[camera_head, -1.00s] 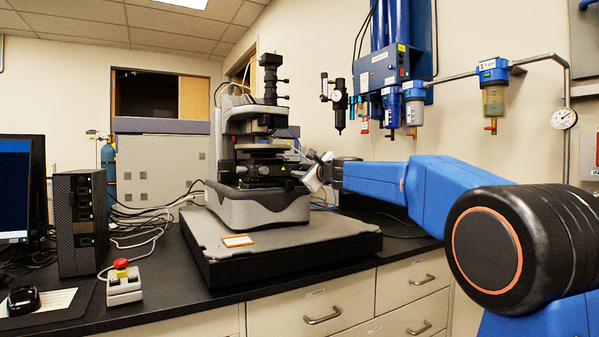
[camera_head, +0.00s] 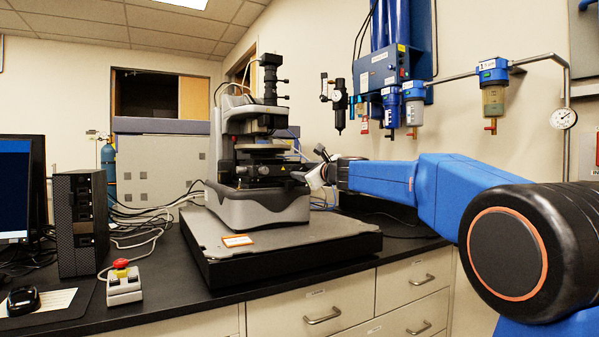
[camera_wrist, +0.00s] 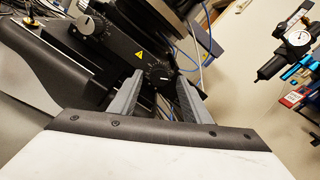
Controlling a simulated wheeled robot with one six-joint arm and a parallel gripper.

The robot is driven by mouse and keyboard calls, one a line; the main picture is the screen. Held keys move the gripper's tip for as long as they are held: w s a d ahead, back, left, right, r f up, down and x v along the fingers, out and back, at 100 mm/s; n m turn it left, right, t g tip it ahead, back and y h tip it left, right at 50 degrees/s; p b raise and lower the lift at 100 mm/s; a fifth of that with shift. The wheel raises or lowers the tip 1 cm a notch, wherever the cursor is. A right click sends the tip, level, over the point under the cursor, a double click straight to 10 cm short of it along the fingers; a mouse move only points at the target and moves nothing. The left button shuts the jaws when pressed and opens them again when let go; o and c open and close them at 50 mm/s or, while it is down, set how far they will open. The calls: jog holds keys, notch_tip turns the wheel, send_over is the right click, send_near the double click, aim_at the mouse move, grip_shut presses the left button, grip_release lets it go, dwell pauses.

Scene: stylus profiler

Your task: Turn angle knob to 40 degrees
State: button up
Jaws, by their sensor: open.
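The stylus profiler (camera_head: 265,205) stands on a grey slab on the counter. In the wrist view, a small dark knob (camera_wrist: 158,73) with light markings sits on its black body, beside a yellow warning triangle. My gripper (camera_wrist: 160,84) is open, its two grey fingertips either side of this knob; I cannot tell whether they touch it. A second round knob (camera_wrist: 90,27) with a marked scale is up and to the left, clear of the fingers. I cannot read either setting, nor tell which is the angle knob. In the head view, my gripper (camera_head: 320,174) is at the profiler's right side.
Blue and grey cables (camera_wrist: 204,55) hang just right of the fingers in the wrist view. A gauge and regulator (camera_wrist: 297,42) are farther right. A red-button box (camera_head: 124,287) and computer tower (camera_head: 80,222) stand left on the counter. The slab's front (camera_head: 290,247) is mostly clear.

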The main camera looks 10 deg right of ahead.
jog(key=shift+v, duration=2.95)
